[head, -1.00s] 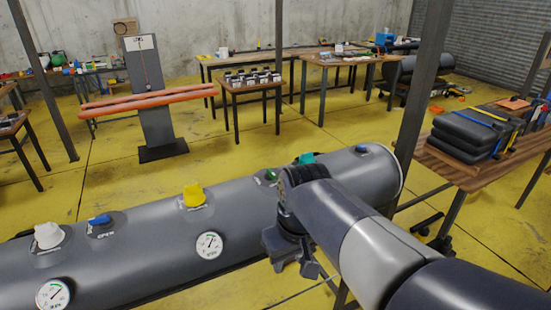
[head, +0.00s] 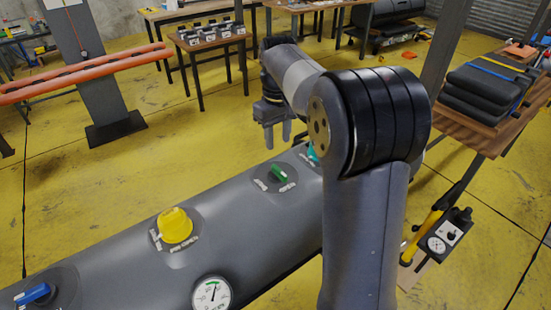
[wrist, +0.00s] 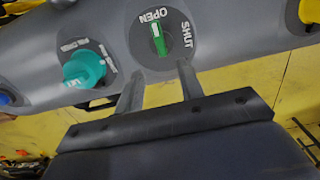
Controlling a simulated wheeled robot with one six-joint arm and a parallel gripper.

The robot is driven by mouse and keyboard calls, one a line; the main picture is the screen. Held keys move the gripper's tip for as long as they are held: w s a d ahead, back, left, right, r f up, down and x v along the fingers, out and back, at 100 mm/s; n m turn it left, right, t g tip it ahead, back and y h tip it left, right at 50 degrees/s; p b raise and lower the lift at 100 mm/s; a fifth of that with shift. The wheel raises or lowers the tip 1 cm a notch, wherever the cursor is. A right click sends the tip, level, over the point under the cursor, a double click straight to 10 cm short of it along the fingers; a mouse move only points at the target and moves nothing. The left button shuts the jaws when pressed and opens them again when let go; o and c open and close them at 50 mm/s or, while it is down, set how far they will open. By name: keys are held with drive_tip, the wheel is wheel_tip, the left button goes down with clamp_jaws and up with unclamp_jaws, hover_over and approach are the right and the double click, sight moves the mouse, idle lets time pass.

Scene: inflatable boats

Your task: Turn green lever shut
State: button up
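The green lever (head: 279,172) sits on a dark round plate on top of the grey tube (head: 120,265). In the wrist view the green lever (wrist: 157,42) is upright in the picture, its white-marked end towards the OPEN label (wrist: 152,15). The SHUT label (wrist: 187,35) is to its right. My gripper (head: 278,142) is above and beyond the tube, just behind the lever, fingers pointing down. In the wrist view its two fingers (wrist: 159,82) are apart with nothing between them. The lever appears beyond the fingertips, apart from them.
A teal knob (wrist: 84,69) is beside the lever, partly hidden by my arm in the head view. A yellow cap (head: 175,225), a blue lever (head: 35,293) and a gauge (head: 211,293) are also on the tube.

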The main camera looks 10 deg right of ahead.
sight(278, 169)
wheel_tip(278, 169, down, 10)
drive_tip(key=shift+s+f+p, duration=0.1)
drive_tip(key=shift+f+p, duration=0.05)
drive_tip(key=shift+p, duration=0.15)
clamp_jaws()
idle(0.4)
